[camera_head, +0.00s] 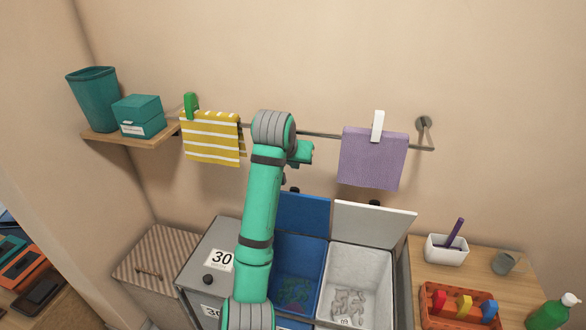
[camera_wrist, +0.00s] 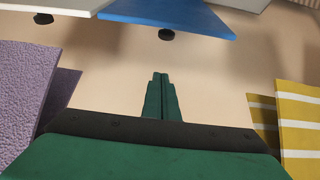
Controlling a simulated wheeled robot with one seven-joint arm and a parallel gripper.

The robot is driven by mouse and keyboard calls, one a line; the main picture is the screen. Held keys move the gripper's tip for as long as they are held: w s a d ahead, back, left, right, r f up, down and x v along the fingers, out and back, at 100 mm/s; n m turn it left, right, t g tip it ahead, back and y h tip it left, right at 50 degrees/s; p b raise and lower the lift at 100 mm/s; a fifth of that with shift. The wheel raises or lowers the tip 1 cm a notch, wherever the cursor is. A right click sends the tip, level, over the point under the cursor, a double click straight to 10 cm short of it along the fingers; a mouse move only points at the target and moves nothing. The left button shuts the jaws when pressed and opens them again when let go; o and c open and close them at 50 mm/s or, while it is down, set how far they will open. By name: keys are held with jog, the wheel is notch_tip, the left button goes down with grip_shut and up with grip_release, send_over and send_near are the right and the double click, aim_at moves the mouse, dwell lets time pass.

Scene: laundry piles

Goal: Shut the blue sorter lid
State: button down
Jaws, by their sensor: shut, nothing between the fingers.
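The blue sorter lid (camera_head: 303,212) stands raised at the back of the blue compartment (camera_head: 297,262), leaning toward the wall. Its dark knob shows at its upper edge, and the arm hides its left part. The blue lid also shows at the top of the wrist view (camera_wrist: 180,12), with its knob hanging below it in that picture. My gripper (camera_wrist: 160,95) is shut and empty, with its green fingers together and apart from the lid. In the head view my arm mostly hides the gripper, between the wall and the lid.
A white lid (camera_head: 375,223) stands raised beside the blue one over a white compartment (camera_head: 386,272) with grey laundry. A grey lid (camera_head: 208,257) at left lies closed. A rail (camera_head: 320,134) with yellow (camera_head: 212,150) and purple cloths (camera_head: 372,165) runs along the wall.

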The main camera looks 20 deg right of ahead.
aim_at(295, 188)
jog(key=x, duration=0.9)
jog(key=shift+s+a+f, duration=0.35)
jog(key=shift+s+a, duration=0.25)
jog(key=shift+s, duration=0.2)
jog(key=shift+s+a+f, duration=0.3)
jog(key=shift+s+a, duration=0.25)
jog(key=shift+s, duration=0.3)
